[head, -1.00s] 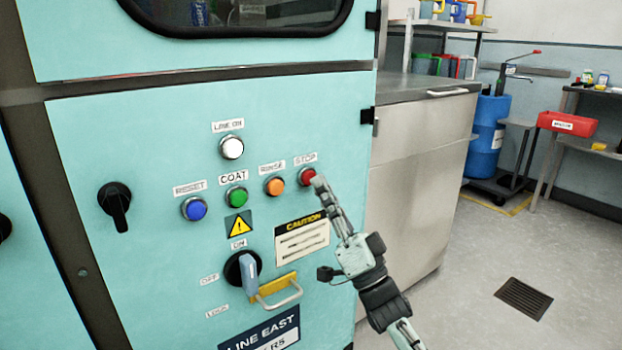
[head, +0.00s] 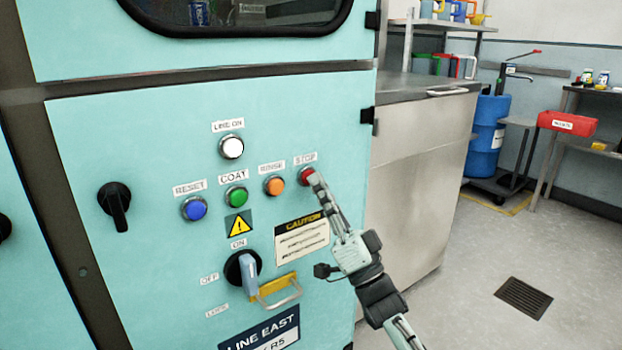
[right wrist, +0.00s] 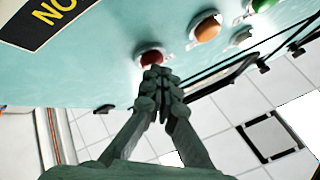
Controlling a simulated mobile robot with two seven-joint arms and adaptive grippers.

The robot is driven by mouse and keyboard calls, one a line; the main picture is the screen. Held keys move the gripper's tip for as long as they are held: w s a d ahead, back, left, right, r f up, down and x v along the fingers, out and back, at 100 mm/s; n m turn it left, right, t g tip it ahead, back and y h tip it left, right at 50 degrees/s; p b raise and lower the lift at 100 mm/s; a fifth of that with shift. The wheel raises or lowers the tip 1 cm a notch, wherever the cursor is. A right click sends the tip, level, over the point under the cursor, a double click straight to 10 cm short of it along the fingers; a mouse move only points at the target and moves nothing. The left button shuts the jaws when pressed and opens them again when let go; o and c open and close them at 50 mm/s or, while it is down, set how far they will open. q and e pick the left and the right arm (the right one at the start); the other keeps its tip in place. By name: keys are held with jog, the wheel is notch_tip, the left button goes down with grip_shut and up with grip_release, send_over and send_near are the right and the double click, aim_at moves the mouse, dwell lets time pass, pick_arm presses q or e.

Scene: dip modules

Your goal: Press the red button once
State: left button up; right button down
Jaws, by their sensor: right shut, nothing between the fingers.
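The red button (head: 305,175), under the STOP label, is at the right end of a row of buttons on the teal panel (head: 150,260). It also shows in the right wrist view (right wrist: 151,58), just beyond my fingertips. My right gripper (head: 316,180) is shut and empty, its fingertips at the lower right edge of the red button and covering part of it. In the right wrist view the closed fingers (right wrist: 157,75) point at the button. I cannot tell whether they touch it. My left gripper is not in view.
Orange (head: 274,186), green (head: 236,196) and blue (head: 194,208) buttons sit left of the red one, with a white lamp (head: 232,147) above. Open floor lies to the right.

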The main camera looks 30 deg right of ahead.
jog(key=shift+w, duration=0.1)
dwell(0.4)
jog(key=shift+s+p, duration=0.35)
jog(key=shift+s, duration=0.5)
jog(key=s+p, duration=0.1)
jog(key=s, duration=0.4)
jog(key=shift+d, duration=0.2)
jog(key=shift+p, duration=0.3)
dwell(0.3)
